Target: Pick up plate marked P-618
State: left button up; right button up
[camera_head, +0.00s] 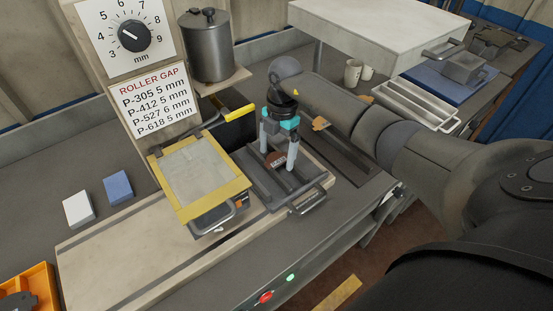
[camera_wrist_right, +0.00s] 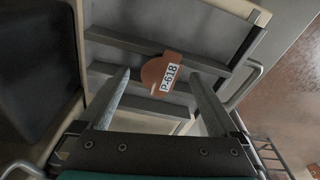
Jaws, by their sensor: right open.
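The plate marked P-618 (camera_wrist_right: 157,70) shows in the right wrist view as a reddish-brown rounded piece with a white label. It lies in a dark slotted tray, and part of it shows in the head view (camera_head: 273,161). My right gripper (camera_head: 279,155) points down over the tray, with its two fingers apart. In the wrist view the fingertips (camera_wrist_right: 160,76) appear on either side of the plate, with nothing gripped. Whether the fingers are level with the plate is hard to tell. My left gripper is not in view.
A yellow-framed press (camera_head: 182,213) stands left of the tray (camera_head: 314,187). A sign (camera_head: 155,103) lists P-618 5 mm under a dial (camera_head: 131,36). A metal pot (camera_head: 208,50), white block (camera_head: 78,208), blue block (camera_head: 118,187) and orange bin (camera_head: 40,275) stand around.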

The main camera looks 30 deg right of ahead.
dwell(0.3)
grip_shut()
dwell(0.6)
